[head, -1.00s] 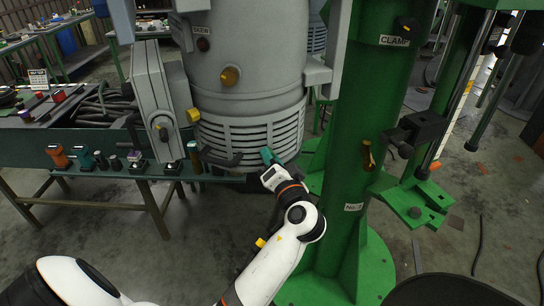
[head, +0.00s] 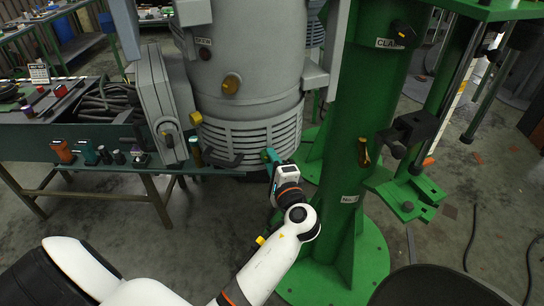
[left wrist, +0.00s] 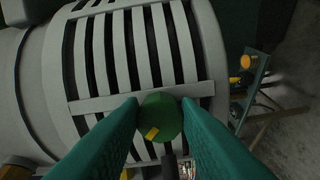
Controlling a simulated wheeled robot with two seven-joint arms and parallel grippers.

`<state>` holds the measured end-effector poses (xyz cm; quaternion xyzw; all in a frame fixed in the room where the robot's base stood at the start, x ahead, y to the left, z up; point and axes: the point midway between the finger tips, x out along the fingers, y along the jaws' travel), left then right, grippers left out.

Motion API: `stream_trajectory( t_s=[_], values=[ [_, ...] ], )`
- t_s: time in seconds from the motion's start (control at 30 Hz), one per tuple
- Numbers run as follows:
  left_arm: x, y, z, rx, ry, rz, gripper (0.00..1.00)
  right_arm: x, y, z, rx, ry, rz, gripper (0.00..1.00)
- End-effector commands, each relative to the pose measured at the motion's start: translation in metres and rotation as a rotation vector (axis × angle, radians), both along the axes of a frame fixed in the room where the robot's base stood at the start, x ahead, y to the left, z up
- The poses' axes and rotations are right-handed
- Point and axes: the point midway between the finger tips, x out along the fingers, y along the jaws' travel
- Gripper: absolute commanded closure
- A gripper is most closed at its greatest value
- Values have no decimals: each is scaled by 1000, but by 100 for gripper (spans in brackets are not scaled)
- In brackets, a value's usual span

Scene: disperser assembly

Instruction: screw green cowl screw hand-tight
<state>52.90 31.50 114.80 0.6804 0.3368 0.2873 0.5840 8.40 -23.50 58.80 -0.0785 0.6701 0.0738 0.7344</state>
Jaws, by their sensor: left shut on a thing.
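The green cowl screw (left wrist: 161,117) is a round green knob with a yellow mark, set against the slatted cowl (head: 248,137) of the grey motor housing. In the left wrist view it lies between the two teal fingers of my left gripper (head: 268,155), which are shut on it from both sides. In the head view the fingers reach the lower right edge of the cowl and mostly hide the screw. My right gripper is not in view.
The green column (head: 365,150) stands close to the right of my left wrist. A green bench (head: 60,145) with several small coloured parts is at the left. A dark handle (head: 222,160) sits low on the cowl. The floor below is mostly clear.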

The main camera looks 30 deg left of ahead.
Motion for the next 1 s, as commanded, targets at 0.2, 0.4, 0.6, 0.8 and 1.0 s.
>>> stream_trajectory(
  t_s=[0.2, 0.4, 0.6, 0.8, 1.0],
  values=[
    [1, 0, 6, 59, 59, -3, 93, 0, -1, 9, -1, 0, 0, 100],
    [1, 0, 5, 80, 85, -2, 93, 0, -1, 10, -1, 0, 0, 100],
    [1, 0, 5, 84, 90, -2, 93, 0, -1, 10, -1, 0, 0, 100],
    [1, 0, 5, 84, 89, -2, 93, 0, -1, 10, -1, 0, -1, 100],
    [1, 0, 3, 81, 91, -2, 49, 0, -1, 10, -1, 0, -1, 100]
  ],
)
